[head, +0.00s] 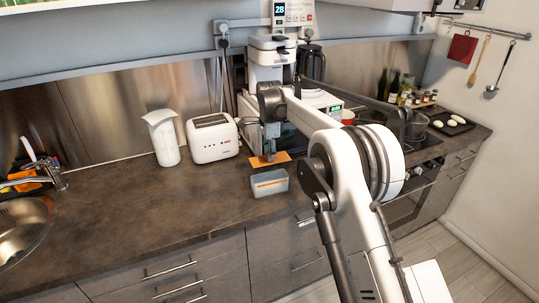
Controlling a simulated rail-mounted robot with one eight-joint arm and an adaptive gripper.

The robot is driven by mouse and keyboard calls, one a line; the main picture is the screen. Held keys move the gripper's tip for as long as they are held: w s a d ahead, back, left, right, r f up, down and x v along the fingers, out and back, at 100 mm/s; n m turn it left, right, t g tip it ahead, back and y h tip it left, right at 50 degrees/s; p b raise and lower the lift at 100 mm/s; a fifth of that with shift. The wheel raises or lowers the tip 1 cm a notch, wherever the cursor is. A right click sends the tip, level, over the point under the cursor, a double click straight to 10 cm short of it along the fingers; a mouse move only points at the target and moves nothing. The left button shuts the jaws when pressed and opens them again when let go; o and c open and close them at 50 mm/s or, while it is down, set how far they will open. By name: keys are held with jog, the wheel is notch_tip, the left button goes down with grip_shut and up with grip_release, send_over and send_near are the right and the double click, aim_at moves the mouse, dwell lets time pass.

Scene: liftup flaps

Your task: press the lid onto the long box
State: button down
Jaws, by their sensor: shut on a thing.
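The long box (281,189) is a small grey-blue box on the counter near its front edge, with an orange strip (270,183) showing at its top. The lid (284,157) is a flat orange piece just behind the box in the picture. My gripper (270,155) points down at the lid and is shut on it; the fingertips are small and partly hidden. The lid is apart from the box. I cannot tell whether it touches the counter or hangs above it.
A white toaster (212,138) and a white jug (163,138) stand left of the box. A sink (22,228) is at the far left. A hob with a pot (415,125) and several bottles are at the right. The counter left of the box is clear.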

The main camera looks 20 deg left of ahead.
notch_tip(320, 180, down, 7)
jog(key=b, duration=0.4)
dwell(0.4)
jog(key=shift+r, duration=0.1)
jog(key=shift+f+b, duration=0.45)
jog(key=shift+b, duration=0.7)
dwell(2.1)
dwell(0.4)
jog(key=c, duration=1.2)
grip_release()
jog(key=shift+r, duration=0.15)
jog(key=shift+r+p, duration=1.35)
jog(key=shift+r, duration=2.05)
